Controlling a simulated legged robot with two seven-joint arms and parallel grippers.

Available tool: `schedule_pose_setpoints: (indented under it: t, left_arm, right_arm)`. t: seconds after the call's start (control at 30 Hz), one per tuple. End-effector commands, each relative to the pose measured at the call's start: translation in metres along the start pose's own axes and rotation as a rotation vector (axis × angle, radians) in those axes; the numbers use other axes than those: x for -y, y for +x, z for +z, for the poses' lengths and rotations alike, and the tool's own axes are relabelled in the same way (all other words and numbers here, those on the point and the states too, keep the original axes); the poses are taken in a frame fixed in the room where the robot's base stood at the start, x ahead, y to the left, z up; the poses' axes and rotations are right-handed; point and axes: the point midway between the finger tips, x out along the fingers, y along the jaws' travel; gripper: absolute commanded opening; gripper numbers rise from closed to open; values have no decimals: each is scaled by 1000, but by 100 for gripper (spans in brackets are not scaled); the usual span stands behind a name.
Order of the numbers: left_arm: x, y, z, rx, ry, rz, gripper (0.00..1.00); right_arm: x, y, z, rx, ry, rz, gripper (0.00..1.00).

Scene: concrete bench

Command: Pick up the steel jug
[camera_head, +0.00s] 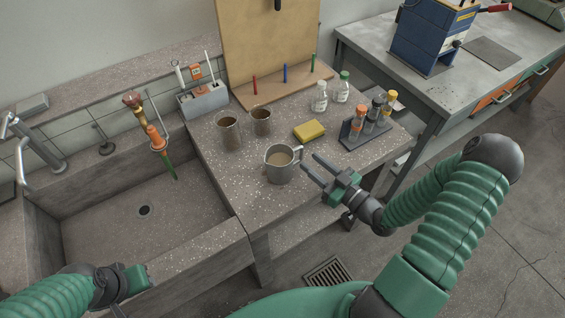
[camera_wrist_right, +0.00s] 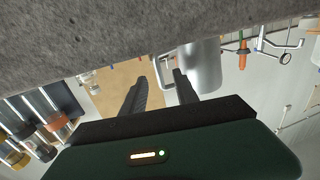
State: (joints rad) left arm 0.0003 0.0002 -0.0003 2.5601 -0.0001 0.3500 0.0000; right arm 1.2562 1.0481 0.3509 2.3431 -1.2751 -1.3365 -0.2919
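The steel jug (camera_head: 279,172) stands upright on the concrete bench near its front edge, with its handle towards the right. It holds something brownish. My right gripper (camera_head: 310,163) is just right of the jug, fingers apart, pointing at its handle side with nothing between them. In the right wrist view the jug (camera_wrist_right: 203,68) is beyond the fingers (camera_wrist_right: 160,82), mostly towards the right finger; whether they touch it I cannot tell. My left gripper (camera_head: 137,279) is low at the left, over the sink's front edge; its fingers are not clear.
A yellow sponge (camera_head: 309,130), a rack of bottles (camera_head: 366,133) and two small white bottles (camera_head: 320,98) are to the right and behind. The sink (camera_head: 146,230) is at the left. The bench front-left of the jug is clear.

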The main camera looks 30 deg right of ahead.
Motion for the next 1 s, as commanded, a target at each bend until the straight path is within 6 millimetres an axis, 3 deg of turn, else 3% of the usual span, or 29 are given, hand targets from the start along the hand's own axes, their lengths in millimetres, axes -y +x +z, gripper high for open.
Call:
schedule_pose_setpoints:
  t: [0.33, 0.6, 0.9, 1.0]
  left_arm:
    - [0, -1, 0, 0, 1, 0, 36]
    - [0, -1, 0, 0, 0, 0, 36]
    - [0, -1, 0, 0, 1, 0, 36]
    - [0, -1, 0, 0, 1, 0, 36]
  right_arm:
    - [0, 52, -2, 0, -2, -1, 36]
    - [-2, 58, -2, 1, 0, 1, 36]
    - [-2, 58, -1, 1, 0, 1, 0]
    - [-2, 58, -1, 2, 0, 1, 0]
